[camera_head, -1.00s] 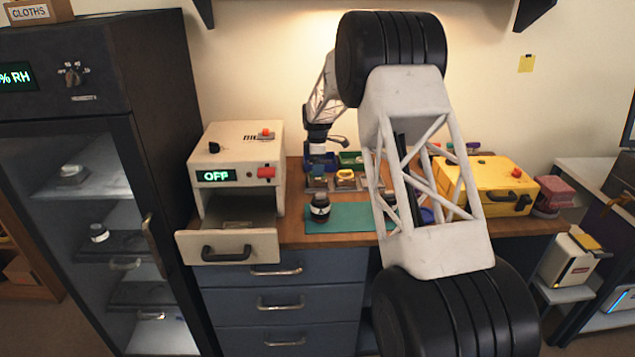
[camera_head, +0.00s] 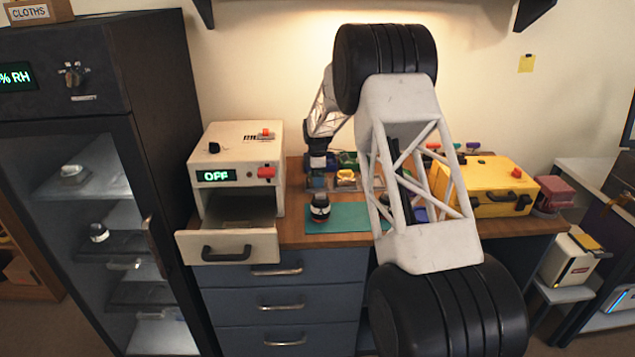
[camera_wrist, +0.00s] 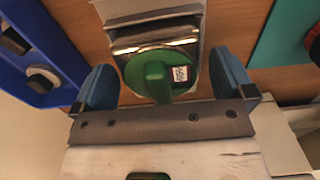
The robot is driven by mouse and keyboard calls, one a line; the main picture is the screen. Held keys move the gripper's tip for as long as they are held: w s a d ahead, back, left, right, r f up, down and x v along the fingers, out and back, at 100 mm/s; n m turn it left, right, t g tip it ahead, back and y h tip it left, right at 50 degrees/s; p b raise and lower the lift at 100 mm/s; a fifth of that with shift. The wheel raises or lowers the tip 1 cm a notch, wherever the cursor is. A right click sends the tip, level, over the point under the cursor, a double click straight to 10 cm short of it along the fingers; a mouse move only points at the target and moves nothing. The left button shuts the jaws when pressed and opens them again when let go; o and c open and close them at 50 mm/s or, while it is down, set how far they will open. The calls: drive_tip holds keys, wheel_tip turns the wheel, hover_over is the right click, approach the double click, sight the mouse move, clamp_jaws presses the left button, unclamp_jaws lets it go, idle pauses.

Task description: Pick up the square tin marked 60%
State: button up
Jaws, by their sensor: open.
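In the wrist view, a shiny metal square-sided tin with a round green top and green knob (camera_wrist: 157,72) sits on the wooden bench. A small white label is on its green top, but its print is too small to read. My gripper (camera_wrist: 163,82) is open, with one blue fingertip on each side of the green top. I cannot tell whether either fingertip touches it. In the head view my gripper (camera_head: 317,178) is low over the bench, left of a metal tin with a yellow top (camera_head: 346,177), and hides most of what is under it.
A black jar (camera_head: 320,207) stands on the left end of a teal mat (camera_head: 350,217). A blue bin (camera_wrist: 35,60) is left of the tin in the wrist view. A white box marked OFF (camera_head: 240,155) has its drawer open. A yellow case (camera_head: 485,183) stands at the right.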

drive_tip(key=c, duration=0.9)
drive_tip(key=shift+r, duration=0.1)
drive_tip(key=shift+c, duration=0.2)
drive_tip(key=shift+r, duration=4.95)
drive_tip(key=shift+d, duration=0.1)
